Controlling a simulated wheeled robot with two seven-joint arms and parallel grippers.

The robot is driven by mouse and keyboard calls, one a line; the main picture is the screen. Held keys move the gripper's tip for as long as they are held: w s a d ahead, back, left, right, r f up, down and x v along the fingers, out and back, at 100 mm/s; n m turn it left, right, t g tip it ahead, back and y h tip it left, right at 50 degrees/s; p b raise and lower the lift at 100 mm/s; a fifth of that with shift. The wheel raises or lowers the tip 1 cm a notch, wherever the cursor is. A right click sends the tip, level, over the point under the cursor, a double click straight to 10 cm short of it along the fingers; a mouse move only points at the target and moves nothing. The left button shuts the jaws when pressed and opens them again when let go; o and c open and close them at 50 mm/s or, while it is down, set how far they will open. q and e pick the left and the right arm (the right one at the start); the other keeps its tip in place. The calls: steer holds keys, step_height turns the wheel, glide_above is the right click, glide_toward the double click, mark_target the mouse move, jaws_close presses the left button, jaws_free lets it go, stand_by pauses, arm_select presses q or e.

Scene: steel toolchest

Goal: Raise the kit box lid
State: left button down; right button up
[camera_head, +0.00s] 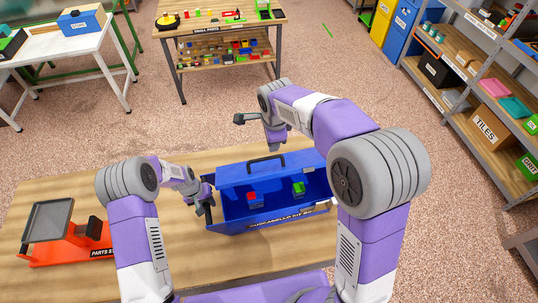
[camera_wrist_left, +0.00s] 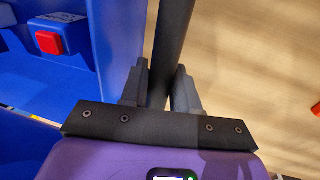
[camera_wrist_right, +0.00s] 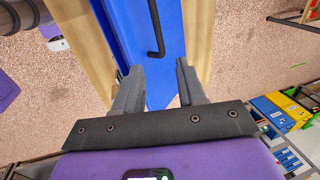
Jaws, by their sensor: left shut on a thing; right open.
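The blue kit box (camera_head: 240,226) sits on the wooden table, its open front showing a red-topped block (camera_head: 254,198) and a green block (camera_head: 298,189) inside. Its blue lid (camera_head: 235,173), with a black handle (camera_head: 266,162), is up at the back; its exact angle is hard to tell. The lid and handle also show in the right wrist view (camera_wrist_right: 157,35). My left gripper (camera_head: 207,203) is at the box's left end, shut on a dark bar (camera_wrist_left: 174,35) beside the blue wall. My right gripper (camera_head: 259,134) is open and empty above the lid.
An orange parts stand (camera_head: 65,250) with a grey tray is at the table's left. Bare tabletop (camera_head: 170,250) lies between it and the box. A shelf rack stands at the right, and a loaded small-parts bench (camera_head: 222,27) at the back.

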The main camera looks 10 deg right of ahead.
mark_target(269, 158)
steer(key=x, duration=1.2)
steer(key=shift+s+a+f, duration=0.1)
steer(key=shift+s+a, duration=0.15)
jaws_close()
